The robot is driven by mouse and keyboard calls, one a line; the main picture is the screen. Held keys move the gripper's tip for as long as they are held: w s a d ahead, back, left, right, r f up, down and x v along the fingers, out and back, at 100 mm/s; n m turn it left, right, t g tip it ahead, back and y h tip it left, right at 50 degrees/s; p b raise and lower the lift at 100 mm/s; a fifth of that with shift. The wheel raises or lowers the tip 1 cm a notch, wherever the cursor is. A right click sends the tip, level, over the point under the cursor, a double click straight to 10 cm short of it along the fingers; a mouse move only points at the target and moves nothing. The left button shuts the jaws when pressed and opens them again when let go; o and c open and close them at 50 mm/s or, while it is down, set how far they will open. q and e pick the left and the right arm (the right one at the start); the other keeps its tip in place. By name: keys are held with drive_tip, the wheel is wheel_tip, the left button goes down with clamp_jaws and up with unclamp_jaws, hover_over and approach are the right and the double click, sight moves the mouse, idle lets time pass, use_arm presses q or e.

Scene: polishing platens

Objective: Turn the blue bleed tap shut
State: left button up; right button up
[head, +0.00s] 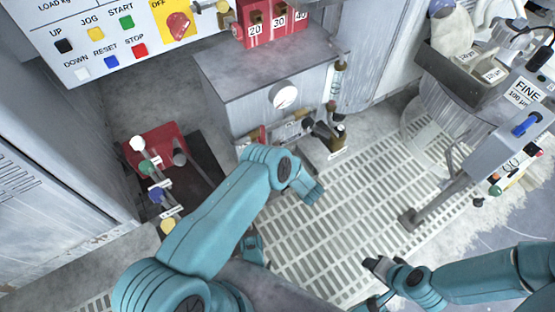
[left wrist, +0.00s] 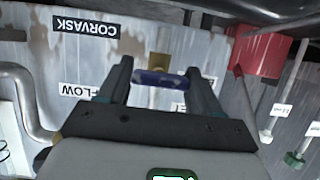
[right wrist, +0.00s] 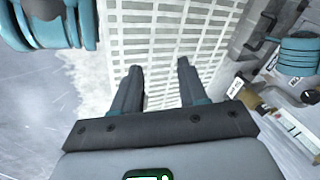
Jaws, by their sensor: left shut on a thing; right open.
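The blue tap handle (left wrist: 160,78) shows in the left wrist view, lying crosswise between the fingertips, in front of a brass block (left wrist: 158,65) on the stained grey tank. My left gripper (left wrist: 160,80) is shut on this handle. In the head view, my left gripper (head: 321,130) reaches the brass fitting (head: 338,138) at the tank's right side, and I cannot make out the blue handle there. My right gripper (head: 376,264) is open and empty above the floor grating; its spread fingers (right wrist: 160,82) also show in the right wrist view.
A red manifold (head: 150,146) with coloured knobs stands left of the tank. A control panel (head: 98,50) is at the upper left. A cabinet marked FINE (head: 520,92), with another blue lever (head: 526,124), stands at the right. The grating (head: 335,225) is mostly clear.

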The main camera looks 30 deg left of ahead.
use_arm(q)
drive_tip(key=o, duration=1)
drive_tip(key=shift+c, duration=0.2)
drive_tip(key=p+v, duration=0.6)
drive_tip(key=v, duration=1)
use_arm(e)
drive_tip(key=s+r+g, duration=0.1)
drive_tip(key=s+r, duration=0.3)
drive_tip(key=r, duration=0.2)
drive_tip(key=shift+s+a+r+g, duration=0.2)
drive_tip(key=shift+s+a+g, duration=0.15)
drive_tip(key=shift+a+g, duration=0.1)
use_arm(q)
drive_tip(key=shift+s+d+r, duration=0.1)
